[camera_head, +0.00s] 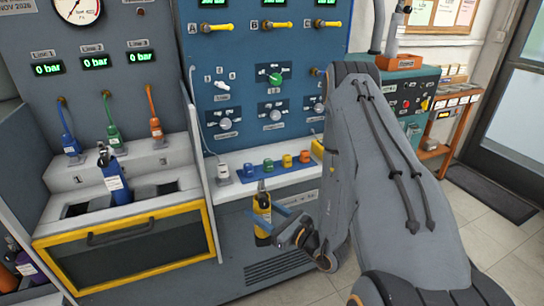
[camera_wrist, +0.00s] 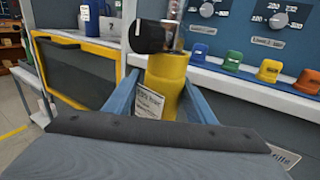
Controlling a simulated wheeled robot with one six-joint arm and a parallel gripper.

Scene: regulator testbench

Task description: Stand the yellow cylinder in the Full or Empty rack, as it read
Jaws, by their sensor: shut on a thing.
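The yellow cylinder (camera_head: 262,215) has a dark valve on top and a paper tag on its body. It is upright in front of the blue test panel. My gripper (camera_head: 262,222) is shut on it; in the wrist view the blue fingers of my gripper (camera_wrist: 162,102) press both sides of the yellow cylinder (camera_wrist: 168,78). The tag's text is too small to read in the head view and blurred in the wrist view. No rack marked Full or Empty can be made out.
A grey bench with a yellow-framed door (camera_head: 125,250) stands at left, with a blue cylinder (camera_head: 115,180) in its top. Coloured caps (camera_head: 287,161) line the shelf behind. A teal cabinet (camera_head: 408,95) with an orange tray (camera_head: 400,62) is at right.

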